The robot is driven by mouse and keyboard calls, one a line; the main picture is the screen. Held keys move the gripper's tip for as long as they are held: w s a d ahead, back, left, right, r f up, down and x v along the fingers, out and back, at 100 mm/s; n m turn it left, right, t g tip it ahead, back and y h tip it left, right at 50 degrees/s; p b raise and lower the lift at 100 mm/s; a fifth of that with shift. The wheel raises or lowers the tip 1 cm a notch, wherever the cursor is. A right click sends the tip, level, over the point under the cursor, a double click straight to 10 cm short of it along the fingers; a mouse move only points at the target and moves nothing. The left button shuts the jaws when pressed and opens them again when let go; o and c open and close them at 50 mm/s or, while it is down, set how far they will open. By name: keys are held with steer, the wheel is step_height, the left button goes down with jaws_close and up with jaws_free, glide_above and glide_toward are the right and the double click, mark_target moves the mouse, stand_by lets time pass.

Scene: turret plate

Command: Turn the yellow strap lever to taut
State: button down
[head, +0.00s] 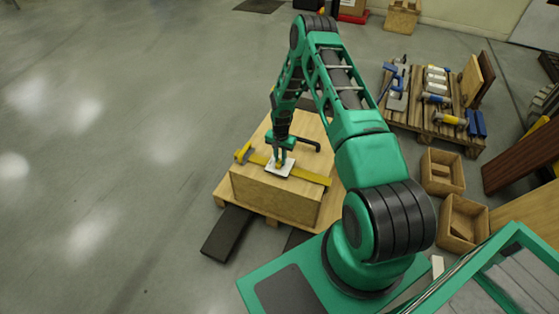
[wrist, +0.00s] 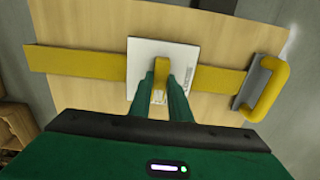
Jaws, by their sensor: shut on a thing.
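A white plate (wrist: 140,50) lies on a yellow strap (wrist: 80,62) that runs across a wooden crate (head: 275,200). A small yellow lever (wrist: 160,72) stands on the plate, between the fingertips of my gripper (wrist: 162,80). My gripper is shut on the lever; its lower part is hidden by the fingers. In the wrist view the lever appears to lie crosswise to the strap. Print on the plate is too small to read. The head view also shows the white plate (head: 279,167) under my gripper (head: 281,160).
A yellow handle on a grey bracket (wrist: 262,88) sits at one end of the strap. A black bent bar (head: 310,144) is near the crate's far side. A pallet with tools (head: 435,105) and open wooden boxes (head: 442,172) stand to the right. The floor at left is clear.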

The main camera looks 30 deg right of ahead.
steer(key=shift+w+a, duration=0.1)
steer(key=c, duration=1.6)
jaws_free()
steer(key=shift+c, duration=0.2)
step_height(320, 180, up, 11)
steer(key=shift+f, duration=0.15)
step_height(320, 180, up, 17)
steer(key=n+h, duration=0.1)
glide_above(280, 160)
steer(key=s+d, duration=0.3)
steer(key=s, duration=0.3)
steer(key=s+r+n, duration=0.1)
steer(key=s+r, duration=0.9)
steer(key=r, duration=0.4)
steer(key=s+a+r, duration=0.2)
steer(key=s+r, duration=0.1)
steer(key=s, duration=0.6)
steer(key=s+a+r+n, duration=0.1)
steer(key=s+a+r, duration=0.1)
steer(key=s, duration=0.7)
steer(key=s+a+r+n+y, duration=0.1)
steer(key=s+a+r, duration=0.1)
steer(key=s+r, duration=0.3)
steer(key=s, duration=0.4)
